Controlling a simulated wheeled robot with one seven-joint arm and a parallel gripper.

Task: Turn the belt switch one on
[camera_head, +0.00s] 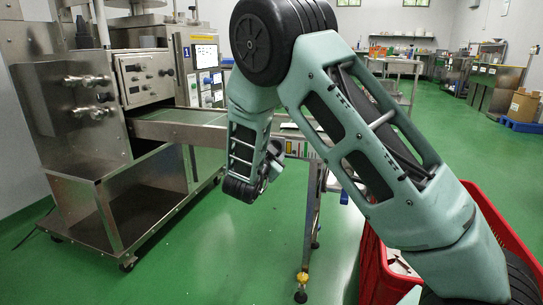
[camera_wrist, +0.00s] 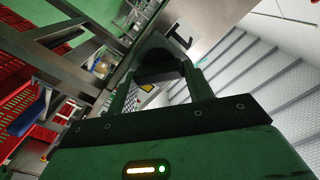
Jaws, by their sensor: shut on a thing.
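My gripper (camera_head: 274,160) is at the side of the conveyor belt frame, partly hidden by my own wrist. In the wrist view my gripper (camera_wrist: 160,72) has its two fingers on either side of a dark, rounded piece, which I take to be belt switch one (camera_wrist: 157,56). The fingers are shut on it. A pale metal plate marked "1" (camera_wrist: 181,37) is right beside it. The switch's handle position cannot be made out. In the head view the switch is hidden behind my gripper and arm.
A steel teabag machine (camera_head: 150,75) with knobs and a panel stands at the left. Its conveyor (camera_head: 180,132) runs toward my gripper. A leg with a yellow foot (camera_head: 302,278) stands below. A red crate (camera_head: 372,270) is at the right. Green floor is clear between.

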